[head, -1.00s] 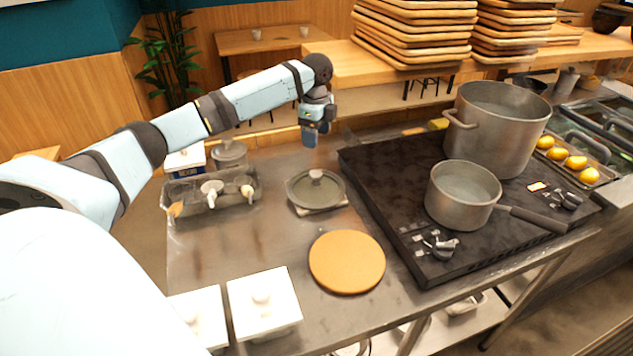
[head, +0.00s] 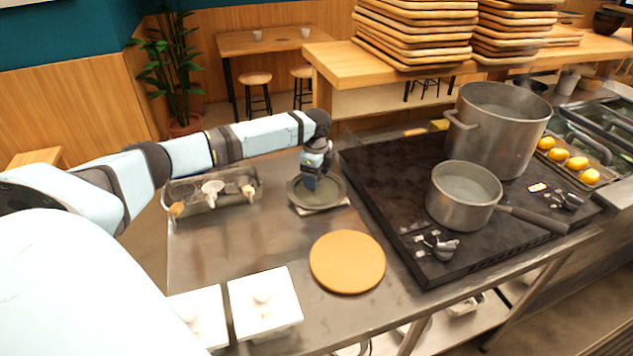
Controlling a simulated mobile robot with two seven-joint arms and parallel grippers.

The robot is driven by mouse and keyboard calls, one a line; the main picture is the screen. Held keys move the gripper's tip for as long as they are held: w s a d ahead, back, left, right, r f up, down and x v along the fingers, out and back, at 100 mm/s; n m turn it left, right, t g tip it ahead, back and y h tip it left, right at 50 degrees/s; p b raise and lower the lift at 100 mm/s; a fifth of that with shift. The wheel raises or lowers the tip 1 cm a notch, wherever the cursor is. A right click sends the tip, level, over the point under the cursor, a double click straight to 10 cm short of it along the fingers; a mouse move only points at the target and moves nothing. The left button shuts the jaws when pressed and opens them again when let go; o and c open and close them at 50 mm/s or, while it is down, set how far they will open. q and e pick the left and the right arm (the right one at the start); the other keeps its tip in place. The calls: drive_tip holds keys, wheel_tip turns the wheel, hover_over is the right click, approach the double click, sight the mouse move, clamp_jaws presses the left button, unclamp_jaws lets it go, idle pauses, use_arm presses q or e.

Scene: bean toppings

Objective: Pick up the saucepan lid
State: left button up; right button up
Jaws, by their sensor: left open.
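The saucepan lid (head: 325,197) is a round grey lid lying on a small light support on the steel counter, left of the stove. My left gripper (head: 310,182) is open, pointing down right over the lid's middle. It hides the lid's knob, and I cannot tell whether the fingers are around the knob or touch it. The saucepan (head: 461,196) stands uncovered on the black stove, its dark handle pointing right. My right gripper is not in view.
A large pot (head: 498,128) stands on the stove (head: 400,200) behind the saucepan. A round orange board (head: 347,262) lies in front of the lid. A utensil tray (head: 212,194) is to the left, and white lidded containers (head: 264,305) are at the front left.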

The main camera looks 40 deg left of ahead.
use_arm(q)
drive_tip(key=shift+f, duration=0.2)
drive_tip(key=shift+r, duration=0.1)
drive_tip(key=c, duration=1.2)
